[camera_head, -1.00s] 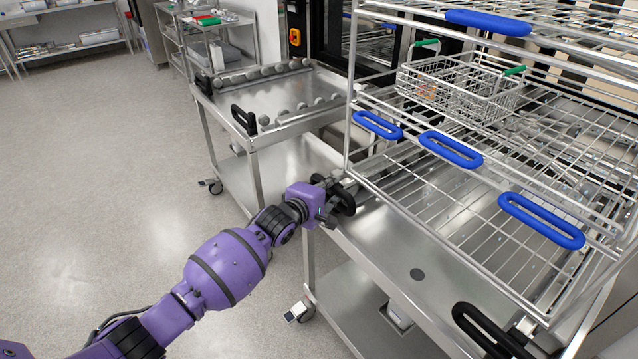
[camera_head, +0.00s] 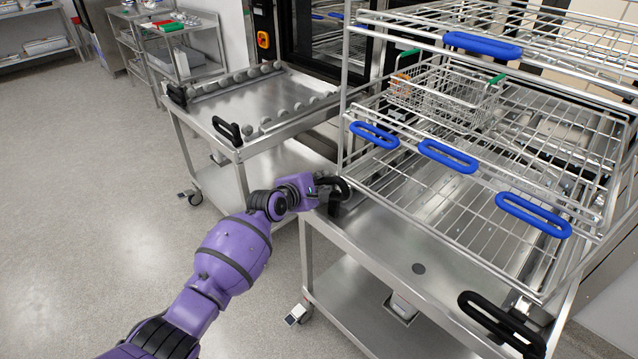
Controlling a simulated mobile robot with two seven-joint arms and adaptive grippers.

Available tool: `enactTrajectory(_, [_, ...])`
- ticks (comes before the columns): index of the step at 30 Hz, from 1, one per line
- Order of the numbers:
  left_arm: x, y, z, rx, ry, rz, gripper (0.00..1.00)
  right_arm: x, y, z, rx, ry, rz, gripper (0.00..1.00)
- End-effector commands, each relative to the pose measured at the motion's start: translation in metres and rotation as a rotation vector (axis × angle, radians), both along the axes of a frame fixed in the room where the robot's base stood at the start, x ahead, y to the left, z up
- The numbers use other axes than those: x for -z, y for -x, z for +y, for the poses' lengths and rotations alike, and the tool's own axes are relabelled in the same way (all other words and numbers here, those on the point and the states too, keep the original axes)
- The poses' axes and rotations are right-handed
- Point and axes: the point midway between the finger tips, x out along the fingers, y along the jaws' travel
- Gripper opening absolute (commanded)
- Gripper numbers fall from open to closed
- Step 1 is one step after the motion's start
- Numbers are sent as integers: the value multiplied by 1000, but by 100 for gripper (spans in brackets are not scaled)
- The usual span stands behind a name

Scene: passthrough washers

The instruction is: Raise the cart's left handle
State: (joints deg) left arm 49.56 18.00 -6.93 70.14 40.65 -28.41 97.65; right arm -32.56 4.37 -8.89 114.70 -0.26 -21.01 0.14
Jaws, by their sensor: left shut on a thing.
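The near steel cart (camera_head: 375,240) carries a wire rack. Its left handle (camera_head: 335,206) is a black loop at the cart's back left corner. My left gripper (camera_head: 334,187), on a purple arm from the lower left, is shut on this handle. The gripper hides part of the loop, and the visible part stands above the cart's edge. The cart's other black handle (camera_head: 503,325) is at the front right corner, tilted outward, with nothing on it. My right gripper is not in view.
Wire shelves with blue handles (camera_head: 447,157) rise just right of my left gripper. A wire basket (camera_head: 440,90) with green grips sits on them. A second steel cart (camera_head: 250,100) stands behind. The floor (camera_head: 90,200) at left is clear.

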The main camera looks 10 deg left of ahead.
Motion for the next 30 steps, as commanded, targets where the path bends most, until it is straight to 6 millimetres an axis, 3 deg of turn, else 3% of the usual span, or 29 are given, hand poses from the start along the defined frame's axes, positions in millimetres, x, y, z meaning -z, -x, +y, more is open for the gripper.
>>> enactTrajectory(1, [-10, -6, 6, -6, 35, 17, 0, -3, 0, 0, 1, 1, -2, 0])
enactTrajectory(7, [-15, -18, 20, -6, 185, 135, 0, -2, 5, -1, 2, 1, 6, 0])
enactTrajectory(18, [-14, -37, 46, -7, 443, 339, 0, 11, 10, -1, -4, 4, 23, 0])
enactTrajectory(30, [-10, -50, 63, -6, 602, 464, 0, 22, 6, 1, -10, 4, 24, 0])
